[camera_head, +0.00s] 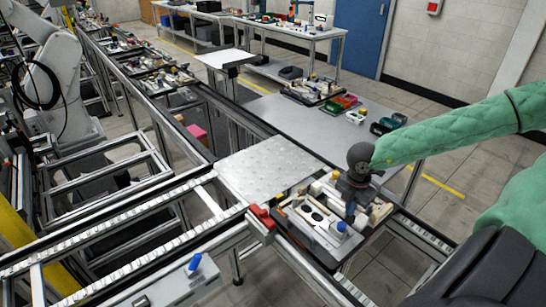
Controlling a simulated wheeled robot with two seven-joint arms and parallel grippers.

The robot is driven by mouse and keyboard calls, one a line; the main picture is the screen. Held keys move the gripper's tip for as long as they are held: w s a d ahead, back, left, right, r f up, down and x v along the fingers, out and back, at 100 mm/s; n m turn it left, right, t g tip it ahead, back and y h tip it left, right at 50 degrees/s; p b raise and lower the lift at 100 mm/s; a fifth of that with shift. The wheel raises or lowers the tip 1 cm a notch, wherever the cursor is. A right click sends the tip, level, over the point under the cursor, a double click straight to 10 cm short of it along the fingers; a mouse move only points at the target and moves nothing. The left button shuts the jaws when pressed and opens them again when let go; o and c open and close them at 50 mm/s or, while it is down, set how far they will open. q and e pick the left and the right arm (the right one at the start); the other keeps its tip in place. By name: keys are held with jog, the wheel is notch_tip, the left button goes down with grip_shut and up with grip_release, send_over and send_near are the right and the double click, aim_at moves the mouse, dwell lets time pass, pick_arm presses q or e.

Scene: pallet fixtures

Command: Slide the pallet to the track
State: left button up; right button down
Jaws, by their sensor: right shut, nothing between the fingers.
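The pallet (306,231) is a dark plate with light blocks and a blue-topped part on it. It sits at the lower middle of the head view, at the near right edge of a bare metal plate (262,168). My right gripper (350,207) is shut and points down at the pallet's right side, among its blocks. Its fingertips are partly hidden, and I cannot tell whether they touch the pallet. The track (150,210) is a roller conveyor running left from the pallet. My left gripper is not in view.
A red block (262,217) stands at the pallet's left edge. A grey table (318,130) behind carries another loaded fixture (312,90) and coloured bins (338,104). A control box with a blue knob (195,264) is at the front. The metal plate is clear.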

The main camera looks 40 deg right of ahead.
notch_tip(320, 180, up, 8)
jog(key=p, duration=0.1)
jog(key=shift+f, duration=0.15)
dwell(0.9)
jog(key=shift+a, duration=0.1)
